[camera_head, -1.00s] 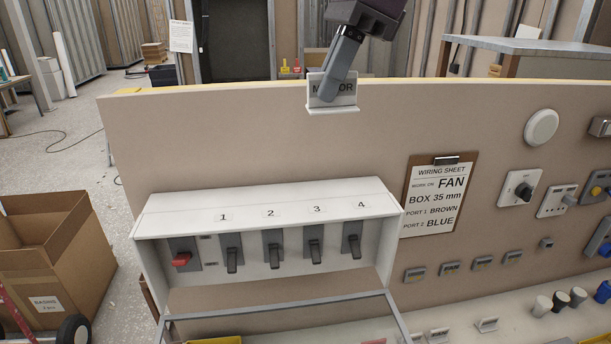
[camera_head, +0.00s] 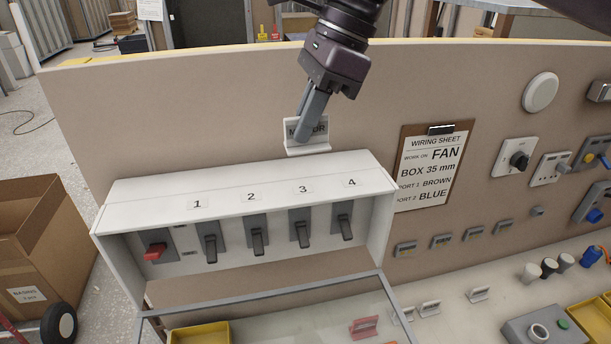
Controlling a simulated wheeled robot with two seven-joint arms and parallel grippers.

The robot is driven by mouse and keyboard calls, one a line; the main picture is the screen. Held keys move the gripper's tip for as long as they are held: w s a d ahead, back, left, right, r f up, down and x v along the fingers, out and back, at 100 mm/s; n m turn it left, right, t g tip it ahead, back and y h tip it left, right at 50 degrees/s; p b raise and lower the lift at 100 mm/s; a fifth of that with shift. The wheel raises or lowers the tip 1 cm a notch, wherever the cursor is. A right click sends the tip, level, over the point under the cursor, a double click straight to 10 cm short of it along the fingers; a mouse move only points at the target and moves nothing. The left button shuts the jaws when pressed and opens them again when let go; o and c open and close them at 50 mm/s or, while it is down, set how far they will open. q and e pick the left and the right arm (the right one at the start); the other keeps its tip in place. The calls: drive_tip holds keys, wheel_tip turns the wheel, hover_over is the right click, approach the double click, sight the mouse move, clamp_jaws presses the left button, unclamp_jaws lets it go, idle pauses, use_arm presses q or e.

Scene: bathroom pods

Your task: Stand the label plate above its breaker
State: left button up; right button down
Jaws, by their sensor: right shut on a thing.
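The label plate (camera_head: 319,146), a small white stand with a grey face lettered "MOTOR", is held upright in front of the tan panel. My right gripper (camera_head: 306,132) is shut on it from above, and its fingers cover the middle letters. The plate is a little above the back of the white breaker box (camera_head: 150,193), over the stretch between numbers 2 and 4. A gap between plate and box top cannot be judged surely. The box holds several breakers numbered 1 to 4, including breaker 3 (camera_head: 301,229), and a red-handled switch (camera_head: 155,250). My left gripper is not in view.
A wiring sheet (camera_head: 432,168) on a clipboard reads FAN, BOX 35 mm, port 1 brown, port 2 blue. Sockets and switches (camera_head: 516,158) line the panel at right. Small label stands (camera_head: 429,309), a red one (camera_head: 364,327) and yellow trays (camera_head: 199,334) lie below. The box top is clear.

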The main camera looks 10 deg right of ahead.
sight(308, 145)
wheel_tip(308, 145, down, 3)
drive_tip(key=shift+s+f, duration=0.15)
drive_tip(key=shift+f, duration=0.65)
wheel_tip(308, 145, down, 3)
drive_tip(key=shift+s+a+f, duration=0.1)
drive_tip(key=shift+f, duration=0.15)
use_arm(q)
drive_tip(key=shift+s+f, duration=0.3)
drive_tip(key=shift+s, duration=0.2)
use_arm(e)
drive_tip(key=c, duration=1.6)
unclamp_jaws()
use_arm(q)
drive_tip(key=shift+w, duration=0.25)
